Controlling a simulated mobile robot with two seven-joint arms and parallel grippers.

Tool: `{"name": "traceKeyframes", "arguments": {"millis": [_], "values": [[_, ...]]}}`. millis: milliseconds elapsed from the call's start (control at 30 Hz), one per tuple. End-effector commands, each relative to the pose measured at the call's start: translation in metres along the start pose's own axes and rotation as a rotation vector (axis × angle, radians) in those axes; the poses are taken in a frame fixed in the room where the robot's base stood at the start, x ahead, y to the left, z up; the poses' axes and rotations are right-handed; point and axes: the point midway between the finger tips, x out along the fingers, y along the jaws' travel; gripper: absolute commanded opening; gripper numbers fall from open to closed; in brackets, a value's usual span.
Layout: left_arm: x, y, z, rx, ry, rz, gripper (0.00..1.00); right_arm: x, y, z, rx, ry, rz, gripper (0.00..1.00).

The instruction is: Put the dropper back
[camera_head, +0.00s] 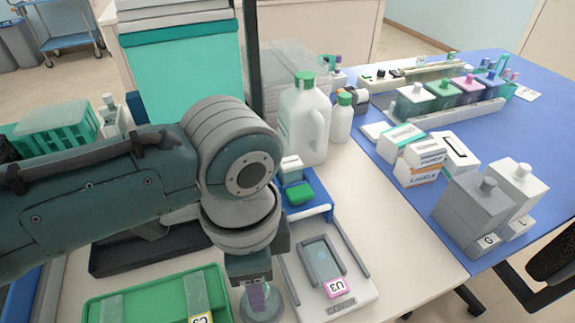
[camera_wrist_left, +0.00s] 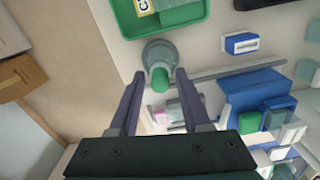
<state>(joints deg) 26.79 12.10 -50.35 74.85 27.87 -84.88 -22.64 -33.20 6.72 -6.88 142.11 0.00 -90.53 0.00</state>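The dropper shows in the left wrist view as a green rounded bulb (camera_wrist_left: 160,80) standing in or over a round grey-green holder (camera_wrist_left: 163,52). My left gripper (camera_wrist_left: 160,74) is open, with its two fingers on either side of the bulb and a visible gap on each side. In the head view the gripper (camera_head: 257,292) points down over the round clear holder (camera_head: 264,308) near the bottom edge; its fingers and wrist hide the dropper there. My right gripper is not in view.
A green tray (camera_head: 107,287) with a C3 label lies left of the holder. A pale device (camera_head: 359,291) labelled U3 stands close on its right. A large white jug (camera_head: 303,125) and a smaller green-capped bottle (camera_head: 342,119) stand behind. Staining jars (camera_head: 415,104) line the blue table.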

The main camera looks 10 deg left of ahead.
Motion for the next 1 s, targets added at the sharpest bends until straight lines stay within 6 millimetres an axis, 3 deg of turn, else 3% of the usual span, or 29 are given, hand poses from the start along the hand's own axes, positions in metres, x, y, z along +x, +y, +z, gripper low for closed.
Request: {"name": "traceKeyframes", "arguments": {"millis": [367,467,800,1000], "values": [[-0.006,-0.001,0.000,0.000,0.001,-0.001,0.55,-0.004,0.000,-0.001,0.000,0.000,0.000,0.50],[-0.020,-0.001,0.000,0.001,0.002,-0.002,0.55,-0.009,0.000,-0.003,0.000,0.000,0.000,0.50],[-0.097,-0.001,-0.001,0.002,0.004,-0.003,0.55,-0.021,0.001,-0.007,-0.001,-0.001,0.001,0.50],[-0.124,-0.001,-0.001,0.001,0.002,-0.001,0.55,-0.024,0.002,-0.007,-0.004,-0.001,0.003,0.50]]}}
